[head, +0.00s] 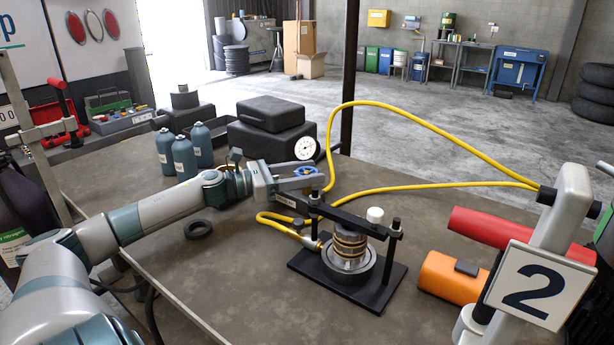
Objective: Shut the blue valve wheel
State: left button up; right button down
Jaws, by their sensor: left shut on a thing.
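The blue valve wheel (305,171) sits beside the black press fixture, below a round white gauge (305,148). My left gripper (302,179) reaches in from the left and is shut on the wheel, with its fingers around the wheel's side. The fingers hide part of the wheel and most of the valve under it. My right gripper does not show in the head view.
The black fixture (380,296) holds a stack of rings (349,245) close to the right of the wheel. A yellow hose (432,125) loops over the table. Blue-grey bottles (184,155) and black cases (264,138) stand behind. An orange device (450,278) lies right.

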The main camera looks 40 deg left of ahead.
pick_arm(q)
jog(key=o, duration=1.1)
jog(key=shift+c, duration=0.2)
jog(key=shift+s+a, duration=0.1)
jog(key=shift+s, duration=0.05)
jog(key=shift+v, duration=0.85)
jog(key=b+v, duration=0.1)
jog(key=v, duration=1.4)
jog(key=shift+s, duration=0.2)
jog(key=shift+a, duration=0.1)
